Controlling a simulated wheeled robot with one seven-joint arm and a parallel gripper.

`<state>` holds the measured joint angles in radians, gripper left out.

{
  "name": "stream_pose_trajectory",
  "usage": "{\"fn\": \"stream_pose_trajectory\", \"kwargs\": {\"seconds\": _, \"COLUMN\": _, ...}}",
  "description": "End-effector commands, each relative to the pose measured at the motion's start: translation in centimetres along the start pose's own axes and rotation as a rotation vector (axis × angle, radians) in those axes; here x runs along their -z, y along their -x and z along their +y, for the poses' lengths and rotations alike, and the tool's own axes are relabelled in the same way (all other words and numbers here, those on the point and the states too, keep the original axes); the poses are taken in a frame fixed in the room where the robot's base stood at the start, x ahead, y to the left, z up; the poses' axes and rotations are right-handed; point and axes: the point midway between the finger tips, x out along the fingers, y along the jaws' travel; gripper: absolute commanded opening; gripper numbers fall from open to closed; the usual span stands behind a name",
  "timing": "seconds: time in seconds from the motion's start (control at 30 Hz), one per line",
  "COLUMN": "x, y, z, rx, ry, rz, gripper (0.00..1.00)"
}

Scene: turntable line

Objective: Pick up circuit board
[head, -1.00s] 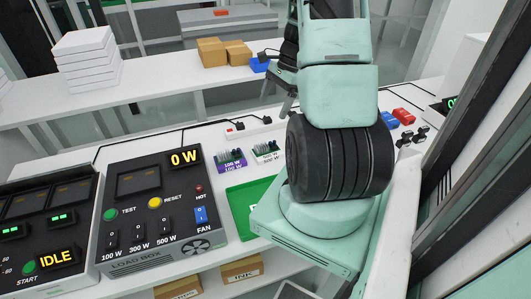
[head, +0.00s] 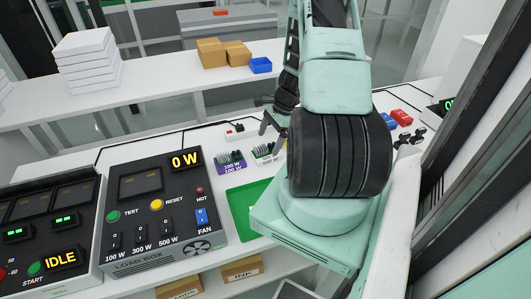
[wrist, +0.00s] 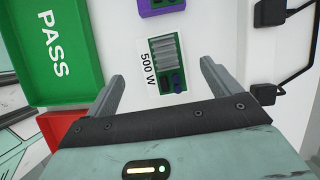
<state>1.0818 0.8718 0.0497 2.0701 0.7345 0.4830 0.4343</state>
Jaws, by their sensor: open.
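A circuit board (wrist: 166,68) marked 500 W, green with grey fins and dark parts, lies on a white base on the table. In the head view the white-based board (head: 266,152) lies behind the green tray. My gripper (wrist: 163,76) is open and empty, with its two fingers on either side of the 500 W board as the wrist view looks down. In the head view my gripper (head: 273,127) hangs close above and behind that board. The height gap is hard to judge. A second board (head: 231,161) on a purple base lies to its left.
The green tray (head: 238,212), marked PASS in the wrist view (wrist: 28,75), lies beside the boards, with a red tray (wrist: 62,122) next to it. The load box (head: 150,258) stands left. A power strip (head: 243,133) and cables lie behind and right.

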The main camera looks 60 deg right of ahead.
Motion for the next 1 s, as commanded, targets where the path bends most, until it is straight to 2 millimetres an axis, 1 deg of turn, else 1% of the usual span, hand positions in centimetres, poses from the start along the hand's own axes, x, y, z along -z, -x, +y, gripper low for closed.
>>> {"fn": "stream_pose_trajectory", "kwargs": {"seconds": 0.3, "x": 0.4, "y": -3.8, "z": -0.1, "rx": -0.003, "ry": -0.003, "rz": -0.003, "gripper": 0.89}}
{"fn": "stream_pose_trajectory", "kwargs": {"seconds": 0.4, "x": 0.4, "y": -4.5, "z": -0.2, "rx": -0.001, "ry": -0.001, "rz": -0.001, "gripper": 0.89}}
{"fn": "stream_pose_trajectory", "kwargs": {"seconds": 0.67, "x": 0.4, "y": -4.9, "z": -0.2, "rx": 0.000, "ry": 0.000, "rz": 0.000, "gripper": 0.89}}
{"fn": "stream_pose_trajectory", "kwargs": {"seconds": 0.7, "x": 0.4, "y": -4.9, "z": -0.2, "rx": 0.000, "ry": 0.000, "rz": 0.000, "gripper": 0.84}}
{"fn": "stream_pose_trajectory", "kwargs": {"seconds": 0.77, "x": 0.4, "y": -4.9, "z": -0.2, "rx": 0.000, "ry": 0.000, "rz": 0.000, "gripper": 0.67}}
{"fn": "stream_pose_trajectory", "kwargs": {"seconds": 0.8, "x": 0.4, "y": -4.9, "z": -0.2, "rx": 0.000, "ry": 0.000, "rz": 0.000, "gripper": 0.56}}
{"fn": "stream_pose_trajectory", "kwargs": {"seconds": 0.87, "x": 0.4, "y": -4.9, "z": -0.2, "rx": 0.000, "ry": 0.000, "rz": 0.000, "gripper": 0.39}}
{"fn": "stream_pose_trajectory", "kwargs": {"seconds": 0.9, "x": 0.4, "y": -4.9, "z": -0.2, "rx": 0.000, "ry": 0.000, "rz": 0.000, "gripper": 0.35}}
{"fn": "stream_pose_trajectory", "kwargs": {"seconds": 1.0, "x": 0.4, "y": -4.8, "z": -0.2, "rx": 0.000, "ry": 0.000, "rz": -0.001, "gripper": 0.35}}
